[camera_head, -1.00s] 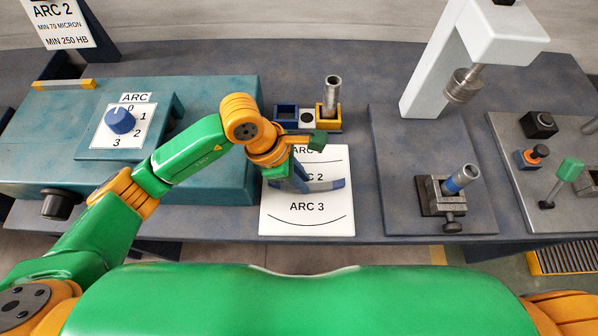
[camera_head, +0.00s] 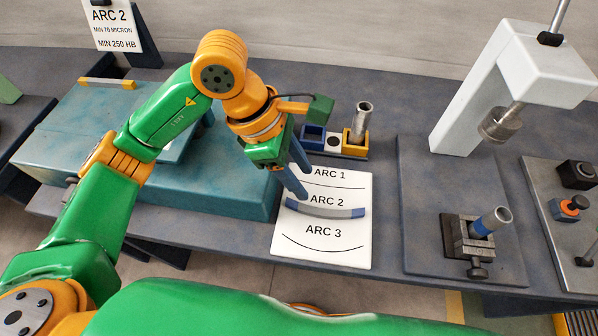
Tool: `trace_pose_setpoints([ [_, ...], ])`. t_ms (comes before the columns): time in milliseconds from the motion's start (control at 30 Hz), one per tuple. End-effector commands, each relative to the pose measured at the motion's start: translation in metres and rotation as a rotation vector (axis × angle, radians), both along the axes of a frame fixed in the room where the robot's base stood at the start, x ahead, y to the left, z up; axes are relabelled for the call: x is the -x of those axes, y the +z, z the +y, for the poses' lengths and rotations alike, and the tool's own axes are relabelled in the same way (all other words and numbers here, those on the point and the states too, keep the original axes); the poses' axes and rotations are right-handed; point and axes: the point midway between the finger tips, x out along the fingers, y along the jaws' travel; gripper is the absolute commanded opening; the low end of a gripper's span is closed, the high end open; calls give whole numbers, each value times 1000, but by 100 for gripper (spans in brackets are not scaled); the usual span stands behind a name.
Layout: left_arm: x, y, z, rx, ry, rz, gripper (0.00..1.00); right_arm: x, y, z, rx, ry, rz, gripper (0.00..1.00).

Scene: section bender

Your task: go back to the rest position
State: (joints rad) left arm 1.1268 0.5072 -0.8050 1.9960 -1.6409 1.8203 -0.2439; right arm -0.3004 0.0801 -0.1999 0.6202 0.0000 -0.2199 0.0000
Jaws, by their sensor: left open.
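My left gripper (camera_head: 299,172) is open and empty, its two blue-grey fingers pointing down just above the upper left part of the white arc card (camera_head: 330,253). A curved grey bar with blue ends (camera_head: 325,209) lies on the card along the ARC 2 line, apart from the fingers. My right gripper is not in view.
Behind the card stands a holder with blue and yellow blocks (camera_head: 355,143) and an upright metal tube (camera_head: 362,117). To the right are a white press (camera_head: 480,95) and a dark vise with a tilted tube (camera_head: 490,222). An ARC 2 sign (camera_head: 110,20) stands at the back left.

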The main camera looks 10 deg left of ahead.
Motion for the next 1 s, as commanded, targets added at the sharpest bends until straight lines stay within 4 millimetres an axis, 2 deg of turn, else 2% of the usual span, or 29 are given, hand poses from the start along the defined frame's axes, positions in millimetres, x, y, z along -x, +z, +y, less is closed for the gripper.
trace_pose_setpoints([
  [133,0,10,4,0,0,-1,49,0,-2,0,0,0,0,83],
  [567,0,14,4,0,-1,1,49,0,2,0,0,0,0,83],
  [800,0,70,4,0,-1,1,49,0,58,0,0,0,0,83],
  [1000,0,95,4,0,-1,1,49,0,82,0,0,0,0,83],
])
